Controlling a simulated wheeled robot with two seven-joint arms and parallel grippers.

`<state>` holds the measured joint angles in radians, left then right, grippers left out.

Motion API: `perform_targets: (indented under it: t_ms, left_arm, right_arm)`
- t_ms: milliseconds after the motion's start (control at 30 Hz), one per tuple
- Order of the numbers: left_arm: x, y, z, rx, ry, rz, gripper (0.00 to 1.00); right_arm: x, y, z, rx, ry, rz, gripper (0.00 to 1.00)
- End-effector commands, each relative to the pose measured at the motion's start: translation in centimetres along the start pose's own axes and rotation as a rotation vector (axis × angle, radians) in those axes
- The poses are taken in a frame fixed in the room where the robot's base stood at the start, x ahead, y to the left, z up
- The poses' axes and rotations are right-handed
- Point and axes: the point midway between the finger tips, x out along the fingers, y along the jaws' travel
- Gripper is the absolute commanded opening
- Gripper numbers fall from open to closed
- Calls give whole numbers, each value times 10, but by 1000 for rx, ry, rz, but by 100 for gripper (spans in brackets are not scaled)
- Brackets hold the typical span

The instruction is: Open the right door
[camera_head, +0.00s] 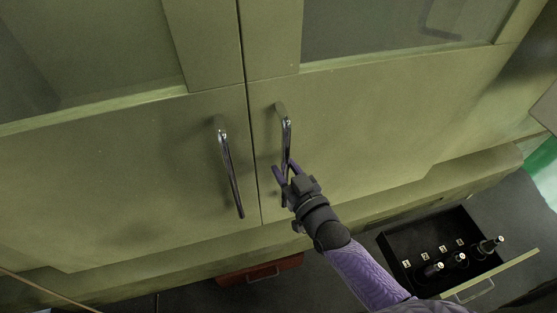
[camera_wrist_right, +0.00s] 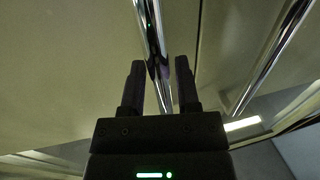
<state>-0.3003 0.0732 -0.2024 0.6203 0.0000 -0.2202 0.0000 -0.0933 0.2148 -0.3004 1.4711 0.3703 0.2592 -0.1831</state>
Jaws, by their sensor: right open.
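The green cabinet's right door (camera_head: 375,125) is shut, flush beside the left door (camera_head: 120,165) along a dark vertical seam. A chrome bar handle (camera_head: 284,125) stands upright near the right door's seam edge. My right gripper (camera_head: 283,170) is at the lower part of this handle, with its jaws open. In the right wrist view, the handle (camera_wrist_right: 153,40) runs down between the two open fingers (camera_wrist_right: 159,75); I cannot tell whether either finger touches it. My left gripper is not in view.
The left door's chrome handle (camera_head: 230,170) is close to the left of my right gripper. A pulled-out black drawer (camera_head: 405,245) with several bottles stands low at the right. A red drawer front (camera_head: 260,268) shows below the cabinet.

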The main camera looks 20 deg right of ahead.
Motion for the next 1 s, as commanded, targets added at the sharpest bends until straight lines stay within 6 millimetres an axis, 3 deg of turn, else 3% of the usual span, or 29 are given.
perform_targets:
  t_ms: [200, 500, 700, 1000]
  left_arm:
    - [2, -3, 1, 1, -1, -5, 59]
    - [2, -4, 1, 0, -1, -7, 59]
    - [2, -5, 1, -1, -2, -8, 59]
    - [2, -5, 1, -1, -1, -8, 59]
  right_arm:
    - [22, 0, 1, 0, -1, 0, 41]
    - [24, 0, 0, 0, -2, 0, 41]
    - [24, 0, 0, 0, -1, 0, 0]
    - [24, 0, 0, 0, -2, 0, 0]
